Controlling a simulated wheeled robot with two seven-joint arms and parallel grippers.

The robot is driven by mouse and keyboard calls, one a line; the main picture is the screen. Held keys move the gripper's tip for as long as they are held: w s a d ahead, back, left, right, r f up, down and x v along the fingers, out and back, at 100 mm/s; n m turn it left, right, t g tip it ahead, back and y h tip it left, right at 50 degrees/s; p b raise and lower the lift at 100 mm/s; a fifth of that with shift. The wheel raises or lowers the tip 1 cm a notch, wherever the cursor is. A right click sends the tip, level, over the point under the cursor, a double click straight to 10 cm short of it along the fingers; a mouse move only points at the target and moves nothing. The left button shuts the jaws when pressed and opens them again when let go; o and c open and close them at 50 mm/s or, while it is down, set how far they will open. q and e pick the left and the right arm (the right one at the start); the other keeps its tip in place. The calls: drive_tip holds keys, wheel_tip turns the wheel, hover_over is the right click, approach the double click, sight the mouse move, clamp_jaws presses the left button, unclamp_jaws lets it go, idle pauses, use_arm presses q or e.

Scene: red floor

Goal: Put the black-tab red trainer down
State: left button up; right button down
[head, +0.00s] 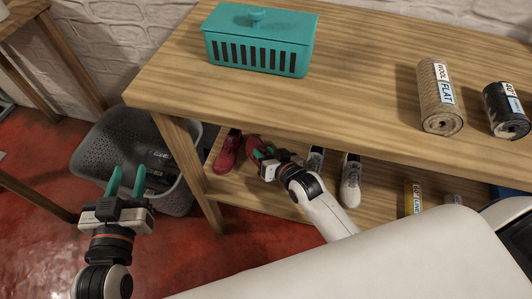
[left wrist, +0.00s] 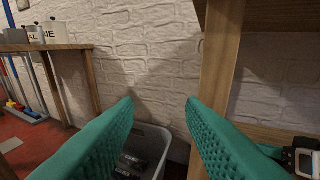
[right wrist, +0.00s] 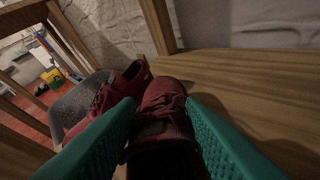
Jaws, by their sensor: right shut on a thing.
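My right gripper (head: 262,156) is shut on a red trainer (right wrist: 162,112) at the lower shelf (head: 270,196). In the right wrist view the trainer sits between the two green fingers, toe pointing away, with a dark opening near me. I cannot make out its tab. In the head view this trainer (head: 254,144) is partly hidden by the gripper. A second red trainer (head: 228,152) stands on the shelf just left of it, and also shows in the right wrist view (right wrist: 118,92). My left gripper (head: 126,184) is open and empty, in front of the grey basket.
The grey basket (head: 92,150) stands on the red floor left of the table leg. Grey shoes (head: 350,182) stand on the shelf to the right. On the tabletop (head: 350,75) are a teal box (head: 258,42) and two rolls (head: 438,108). The table edge overhangs the shelf.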

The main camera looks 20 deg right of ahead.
use_arm(q)
drive_tip(key=shift+d+r+t, duration=0.15)
drive_tip(key=shift+r+t, duration=0.35)
drive_tip(key=shift+r, duration=0.1)
use_arm(e)
drive_tip(key=shift+f, duration=0.4)
drive_tip(key=shift+f, duration=0.1)
drive_tip(key=c, duration=0.9)
unclamp_jaws()
use_arm(q)
drive_tip(key=shift+w+r, duration=0.2)
drive_tip(key=shift+r, duration=0.25)
